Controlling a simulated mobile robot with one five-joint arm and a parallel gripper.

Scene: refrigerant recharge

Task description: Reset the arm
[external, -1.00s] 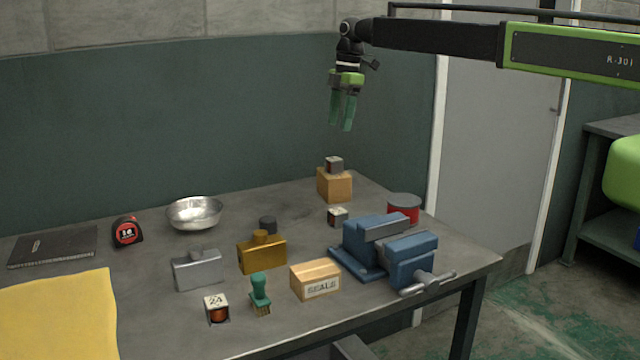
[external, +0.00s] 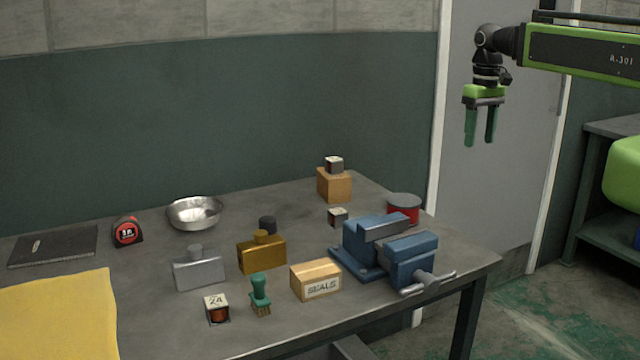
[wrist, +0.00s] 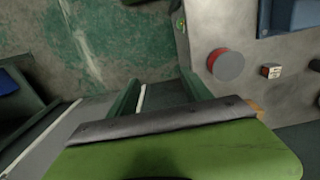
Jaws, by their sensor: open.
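My gripper (external: 480,140) hangs in the air at the upper right of the external view, fingers pointing down, in front of the grey door. Its two green fingers are apart with nothing between them. In the wrist view my gripper (wrist: 165,95) shows its green fingers spread, with floor and a table edge beyond them. My arm reaches in from the right, pulled back clear of the table.
The table (external: 130,330) holds a blue vise (external: 385,245), a red-sided can (external: 404,208), a wooden block (external: 334,185) with a small cube (external: 334,164) on top, a SEALS box (external: 315,279) and a metal bowl (external: 194,212). Air around my gripper is clear.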

